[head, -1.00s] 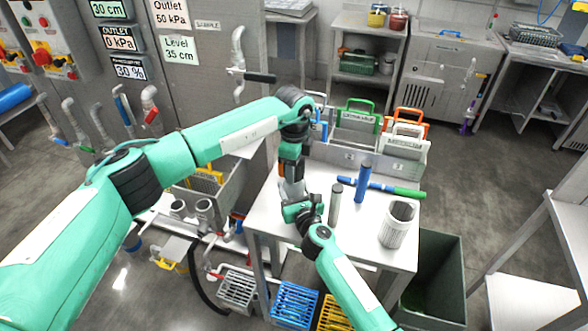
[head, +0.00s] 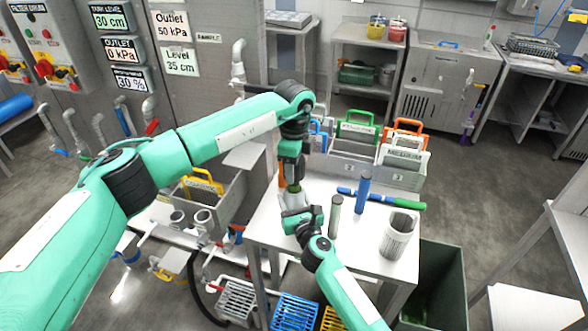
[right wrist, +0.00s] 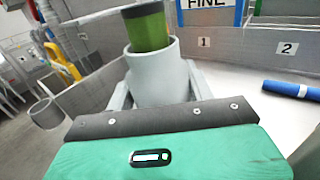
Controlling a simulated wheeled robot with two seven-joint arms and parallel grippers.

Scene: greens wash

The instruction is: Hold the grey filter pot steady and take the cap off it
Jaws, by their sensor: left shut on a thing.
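The grey filter pot (right wrist: 150,78) is upright between the fingers of my right gripper (right wrist: 160,98), which is shut on it. In the head view my right gripper (head: 298,215) is above the steel table's left side. A green cylinder with a dark upper end (right wrist: 148,28) stands up out of the pot's open mouth. It also shows as a small green patch (head: 295,187) in the head view. My left gripper (head: 291,178) is straight above the pot, pointing down and shut.
A labelled rack (head: 350,165) lines the back edge. A dark bin (head: 440,285) stands at the right.

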